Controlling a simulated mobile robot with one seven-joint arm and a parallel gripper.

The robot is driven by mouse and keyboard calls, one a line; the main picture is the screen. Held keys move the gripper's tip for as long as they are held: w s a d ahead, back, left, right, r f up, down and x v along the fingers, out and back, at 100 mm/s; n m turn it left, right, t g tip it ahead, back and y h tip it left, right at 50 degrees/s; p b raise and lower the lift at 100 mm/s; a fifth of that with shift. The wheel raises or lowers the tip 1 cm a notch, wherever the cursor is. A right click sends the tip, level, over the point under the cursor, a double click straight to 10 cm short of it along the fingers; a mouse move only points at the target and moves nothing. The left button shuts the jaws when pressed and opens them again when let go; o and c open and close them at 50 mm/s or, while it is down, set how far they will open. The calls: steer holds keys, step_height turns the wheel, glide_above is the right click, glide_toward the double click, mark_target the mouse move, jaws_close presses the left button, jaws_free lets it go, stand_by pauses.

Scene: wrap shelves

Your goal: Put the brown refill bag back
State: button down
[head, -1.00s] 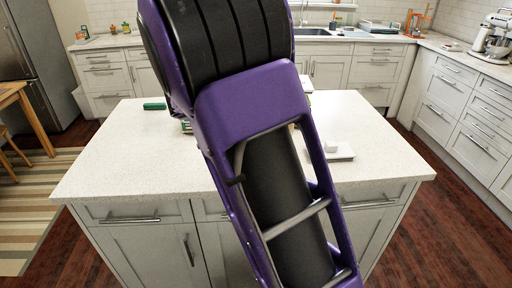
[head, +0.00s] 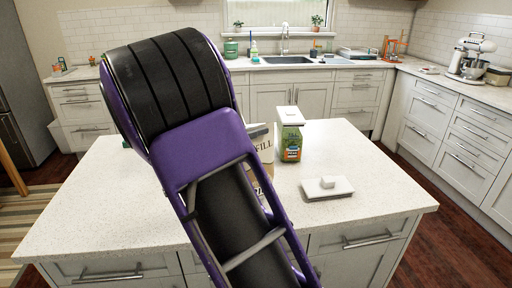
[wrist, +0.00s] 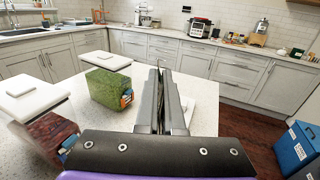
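The brown refill bag (head: 265,148) shows in part in the head view, upright, with "FILL" readable on its front. My arm hides its left side and most of its lower part. A grey fingertip of my gripper (head: 258,131) lies across the top of the bag. In the wrist view my gripper (wrist: 163,88) has its long dark fingers close together, and they appear shut on the bag's top edge. The bag's body is hidden there. I cannot tell whether its bottom touches the counter.
A green box with a white lid (head: 290,138) stands just right of the bag; it also shows left of my fingers in the wrist view (wrist: 108,88). A white slab with a small block (head: 328,188) lies nearer right. The island top (head: 385,190) is clear at right.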

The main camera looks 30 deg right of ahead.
mark_target(256, 143)
step_height(256, 143, down, 3)
steer(key=shift+f, duration=0.15)
steer(key=c, duration=1)
jaws_free()
steer(key=shift+c, duration=0.2)
steer(key=shift+a, duration=0.1)
steer(key=s+a, duration=0.1)
steer(key=a, duration=1)
steer(key=shift+s+a, duration=0.15)
steer(key=shift+a, duration=0.25)
